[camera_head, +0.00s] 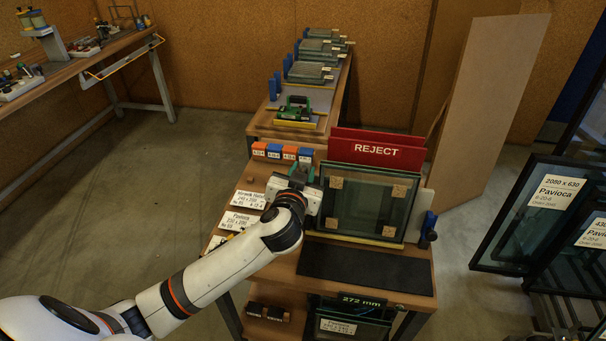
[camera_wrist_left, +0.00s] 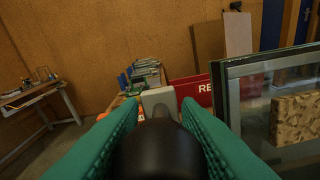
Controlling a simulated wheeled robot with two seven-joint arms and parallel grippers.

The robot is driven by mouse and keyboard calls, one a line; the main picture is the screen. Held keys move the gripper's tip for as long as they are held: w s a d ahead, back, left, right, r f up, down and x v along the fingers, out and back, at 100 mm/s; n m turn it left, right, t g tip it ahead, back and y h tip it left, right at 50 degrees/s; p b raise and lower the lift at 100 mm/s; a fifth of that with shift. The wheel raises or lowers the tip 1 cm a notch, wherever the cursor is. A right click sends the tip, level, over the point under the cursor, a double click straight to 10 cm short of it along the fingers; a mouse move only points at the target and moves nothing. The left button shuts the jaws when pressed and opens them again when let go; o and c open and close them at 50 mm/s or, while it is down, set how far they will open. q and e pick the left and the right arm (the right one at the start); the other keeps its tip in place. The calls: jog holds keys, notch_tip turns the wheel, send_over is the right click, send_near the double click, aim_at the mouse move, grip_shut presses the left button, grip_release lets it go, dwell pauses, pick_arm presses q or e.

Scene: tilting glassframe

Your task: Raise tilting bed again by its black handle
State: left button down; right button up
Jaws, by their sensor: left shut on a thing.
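The tilting bed stands close to upright on the bench in the head view, with glass panes (camera_head: 362,205) in its frame and cork pads (camera_head: 335,183) at the corners. The panes also show large at the right of the left wrist view (camera_wrist_left: 290,110). My left gripper (camera_head: 303,176) is at the bed's upper left corner. In the left wrist view its teal fingers (camera_wrist_left: 158,122) are shut around the black handle (camera_wrist_left: 158,152), a dark rounded knob. The arm hides most of the handle in the head view. My right gripper is out of view.
A red REJECT rack (camera_head: 376,150) stands just behind the bed. A dark mat (camera_head: 366,269) lies bare in front. Labelled cards (camera_head: 240,222) lie at the bench's left side, with orange and blue blocks (camera_head: 274,151) behind. Framed glass units (camera_head: 530,215) stand at the right.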

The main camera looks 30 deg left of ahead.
pick_arm(q)
jog(key=shift+d+f, duration=0.1)
jog(key=shift+f, duration=0.2)
jog(key=c, duration=1.4)
grip_release()
jog(key=shift+s, duration=0.1)
jog(key=shift+o, duration=0.2)
jog(key=shift+s+r, duration=0.1)
jog(key=shift+r, duration=0.05)
jog(key=b+v, duration=0.2)
jog(key=v, duration=1)
